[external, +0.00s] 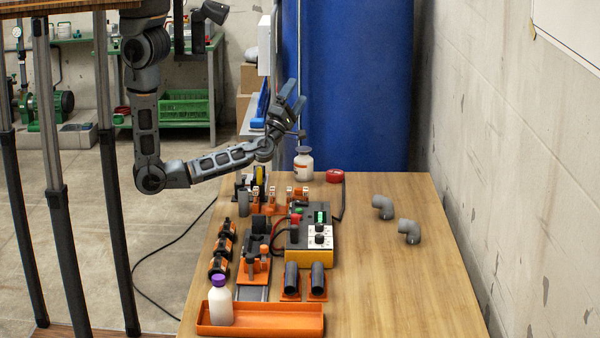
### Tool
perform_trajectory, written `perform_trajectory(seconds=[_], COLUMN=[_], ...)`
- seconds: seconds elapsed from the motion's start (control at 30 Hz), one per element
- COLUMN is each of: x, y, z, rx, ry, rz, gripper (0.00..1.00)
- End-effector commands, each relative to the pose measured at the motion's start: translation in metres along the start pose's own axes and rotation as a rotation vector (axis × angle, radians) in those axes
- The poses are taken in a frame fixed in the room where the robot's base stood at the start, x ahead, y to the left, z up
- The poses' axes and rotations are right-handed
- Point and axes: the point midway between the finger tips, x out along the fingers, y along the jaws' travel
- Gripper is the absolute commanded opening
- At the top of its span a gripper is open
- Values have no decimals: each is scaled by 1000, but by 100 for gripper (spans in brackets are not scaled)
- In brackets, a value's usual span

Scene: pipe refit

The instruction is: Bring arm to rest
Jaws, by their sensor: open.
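My arm hangs in from the upper left in the external view and reaches right over the back left of the wooden table (410,290). My gripper (297,98) is at the arm's end, raised above the far part of the table and tilted upward. Its jaws are open, and I see nothing held between them. It is apart from the things on the table. A white bottle with a dark cap (303,165) stands just below and behind it.
Grey pipe elbows (409,231) lie at right. A control box (312,240), black pipe pieces (317,280) and an orange tray (280,318) with a purple-capped bottle (220,300) fill the left half. The table's front right is clear.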

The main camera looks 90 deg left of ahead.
Motion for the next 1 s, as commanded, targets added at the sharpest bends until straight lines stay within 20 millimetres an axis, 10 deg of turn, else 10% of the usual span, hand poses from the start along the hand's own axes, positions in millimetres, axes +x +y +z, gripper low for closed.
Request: perform_trajectory(seconds=[0.33, 1.0], x=[-77, -354], y=[56, 90], z=[-28, -74], rx=[812, 1087], ry=[-417, -1221], rz=[208, 214], gripper=[95, 95])
